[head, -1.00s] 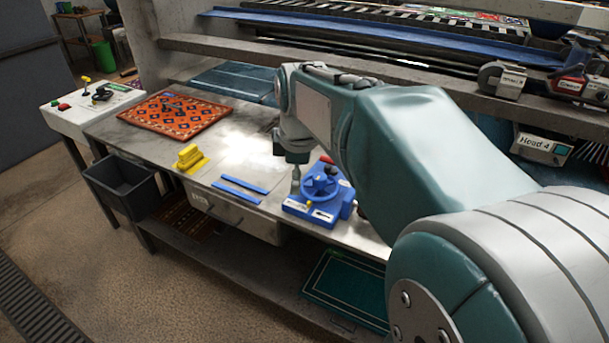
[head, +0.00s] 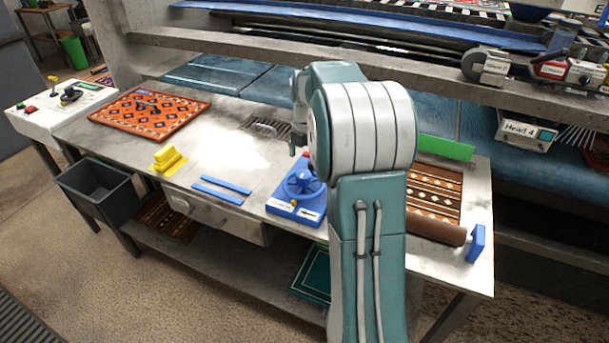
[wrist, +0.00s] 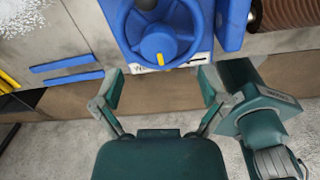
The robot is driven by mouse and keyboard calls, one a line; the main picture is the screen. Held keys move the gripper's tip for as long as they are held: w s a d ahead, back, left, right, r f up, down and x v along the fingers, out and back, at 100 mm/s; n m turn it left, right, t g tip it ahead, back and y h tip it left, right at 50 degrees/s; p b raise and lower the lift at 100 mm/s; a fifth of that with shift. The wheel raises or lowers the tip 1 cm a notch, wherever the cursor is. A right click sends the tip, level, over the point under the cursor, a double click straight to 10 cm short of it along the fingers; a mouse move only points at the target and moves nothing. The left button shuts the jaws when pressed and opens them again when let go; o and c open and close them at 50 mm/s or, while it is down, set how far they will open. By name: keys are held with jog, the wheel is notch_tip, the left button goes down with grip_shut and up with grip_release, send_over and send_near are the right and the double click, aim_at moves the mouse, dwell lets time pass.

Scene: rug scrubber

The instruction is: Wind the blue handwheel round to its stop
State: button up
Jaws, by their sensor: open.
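The blue handwheel (head: 303,183) sits on a blue base unit (head: 283,207) at the bench's front edge. In the wrist view the handwheel (wrist: 158,40) is seen from above, with a yellow mark on its near rim and a dark knob at the top edge. White labels with arrow marks show on the base. My gripper (wrist: 163,87) is open and empty in the wrist view, its fingertips apart on the near side of the wheel, not around it. In the head view my arm hides the gripper and part of the unit.
Two blue strips (head: 222,187) and a yellow block (head: 168,159) lie left of the unit. A patterned rug (head: 435,190), a brown roll (head: 436,229) and a blue block (head: 477,243) are right. A grey bin (head: 96,190) stands below left.

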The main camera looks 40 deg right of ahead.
aim_at(304, 173)
jog(key=f, duration=0.5)
jog(key=shift+w+a+f, duration=0.1)
jog(key=shift+a, duration=0.25)
jog(key=shift+d+f, duration=0.1)
jog(key=shift+f, duration=0.25)
jog(key=c, duration=1.1)
